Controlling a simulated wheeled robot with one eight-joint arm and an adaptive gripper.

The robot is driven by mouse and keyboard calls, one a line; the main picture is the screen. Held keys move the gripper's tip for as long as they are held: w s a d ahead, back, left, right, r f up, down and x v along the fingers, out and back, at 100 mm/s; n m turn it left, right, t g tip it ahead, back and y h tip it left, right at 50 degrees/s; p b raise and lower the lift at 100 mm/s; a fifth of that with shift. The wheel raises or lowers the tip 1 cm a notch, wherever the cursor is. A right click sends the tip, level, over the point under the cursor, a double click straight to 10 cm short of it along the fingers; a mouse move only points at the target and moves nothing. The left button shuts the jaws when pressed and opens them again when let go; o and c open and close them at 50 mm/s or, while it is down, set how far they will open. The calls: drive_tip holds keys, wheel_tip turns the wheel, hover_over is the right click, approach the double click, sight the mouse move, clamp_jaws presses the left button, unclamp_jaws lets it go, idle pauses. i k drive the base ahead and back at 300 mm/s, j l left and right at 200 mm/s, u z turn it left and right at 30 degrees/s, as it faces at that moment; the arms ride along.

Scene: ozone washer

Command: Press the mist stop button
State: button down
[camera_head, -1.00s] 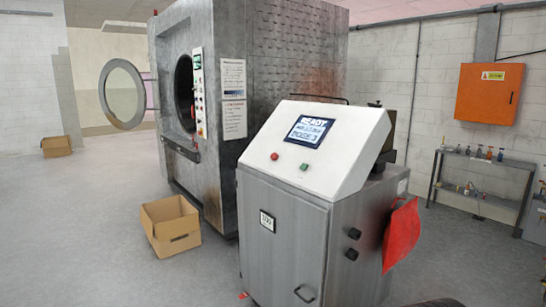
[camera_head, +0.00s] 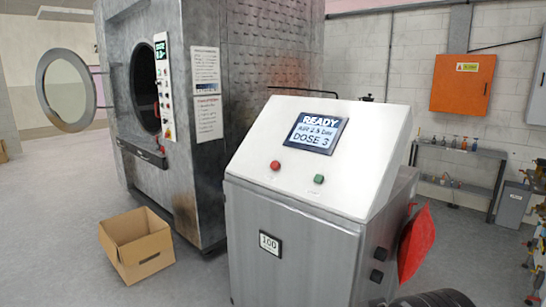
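A metal control cabinet (camera_head: 295,255) with a white sloped panel (camera_head: 260,140) stands in front of me. A small red button (camera_head: 275,165) sits on the left of the panel, below the screen. A green button (camera_head: 319,179) sits to its right. No label can be read on either, so I cannot confirm which is mist stop. The screen (camera_head: 316,133) reads READY and DOSE 3. My gripper is not in view. A dark rounded part at the bottom right edge cannot be made out clearly.
The large metal washer (camera_head: 260,60) with its round door (camera_head: 66,90) open stands behind left. An open cardboard box (camera_head: 137,245) lies on the floor beside the cabinet. A red sheet (camera_head: 414,245) hangs on the cabinet's right side. A shelf (camera_head: 460,150) stands at the right wall.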

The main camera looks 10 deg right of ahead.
sight(275, 165)
drive_tip(key=i+j+z, duration=0.1)
drive_tip(key=i+j, duration=0.15)
drive_tip(key=i+j+z, duration=0.15)
drive_tip(key=j, duration=0.3)
drive_tip(key=i+j+z, duration=0.1)
drive_tip(key=i+j, duration=0.25)
drive_tip(key=i+j+z, duration=0.1)
drive_tip(key=j, duration=0.35)
drive_tip(key=i, duration=0.1)
